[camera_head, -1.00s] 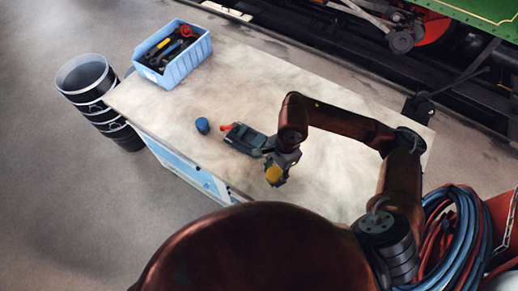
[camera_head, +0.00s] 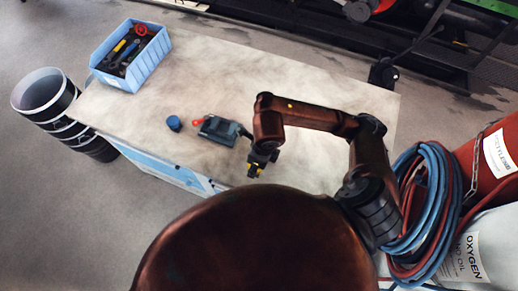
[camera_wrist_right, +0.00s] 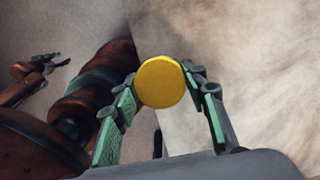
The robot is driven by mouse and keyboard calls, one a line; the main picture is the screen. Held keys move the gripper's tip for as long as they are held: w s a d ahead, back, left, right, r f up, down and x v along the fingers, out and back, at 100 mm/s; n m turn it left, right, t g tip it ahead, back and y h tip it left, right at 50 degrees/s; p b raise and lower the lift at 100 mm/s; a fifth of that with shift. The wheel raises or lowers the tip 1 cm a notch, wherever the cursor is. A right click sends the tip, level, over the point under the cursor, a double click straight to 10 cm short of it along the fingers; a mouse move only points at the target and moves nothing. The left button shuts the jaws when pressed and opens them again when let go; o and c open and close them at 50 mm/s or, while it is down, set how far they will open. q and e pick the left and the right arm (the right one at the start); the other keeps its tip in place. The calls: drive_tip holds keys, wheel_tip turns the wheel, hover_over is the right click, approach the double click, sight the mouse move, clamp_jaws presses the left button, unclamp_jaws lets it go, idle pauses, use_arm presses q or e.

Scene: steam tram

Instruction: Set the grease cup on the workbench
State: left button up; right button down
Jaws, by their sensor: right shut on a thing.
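The workbench (camera_head: 210,65) has a pale worn top. My right gripper (camera_head: 258,166) is over its near edge. It is shut on the yellow grease cup (camera_wrist_right: 160,82), whose round yellow end shows between the two fingers in the right wrist view (camera_wrist_right: 165,100). In the head view only a small bit of the cup (camera_head: 256,172) shows; the gripper hides the rest. I cannot tell the exact gap between cup and bench. My left gripper (camera_wrist_right: 45,65) shows small at the left of the wrist view, away from the bench; its jaws are too small to read.
A blue crate of tools (camera_head: 130,60) stands at the bench's far left corner. A small blue round thing (camera_head: 174,123) and a dark grey device with a red end (camera_head: 218,130) lie near the front edge. Stacked black buckets (camera_head: 65,110) stand left. Coiled hoses (camera_head: 420,200) hang right.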

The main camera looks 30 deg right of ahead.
drive_tip(key=w+d+f, duration=0.2)
drive_tip(key=f, duration=0.1)
drive_tip(key=w+d+f+p, duration=0.1)
drive_tip(key=w+d+f, duration=0.1)
drive_tip(key=d+f, duration=0.1)
drive_tip(key=w+d+f, duration=0.2)
drive_tip(key=d+f, duration=0.1)
drive_tip(key=f, duration=0.2)
drive_tip(key=shift+p, duration=0.3)
use_arm(q)
drive_tip(key=shift+w+d+r, duration=0.1)
drive_tip(key=shift+w+r, duration=0.45)
drive_tip(key=shift+r, duration=0.3)
drive_tip(key=shift+f, duration=0.1)
use_arm(e)
drive_tip(key=shift+f, duration=0.2)
drive_tip(key=c, duration=1.2)
unclamp_jaws()
drive_tip(key=shift+o, duration=0.2)
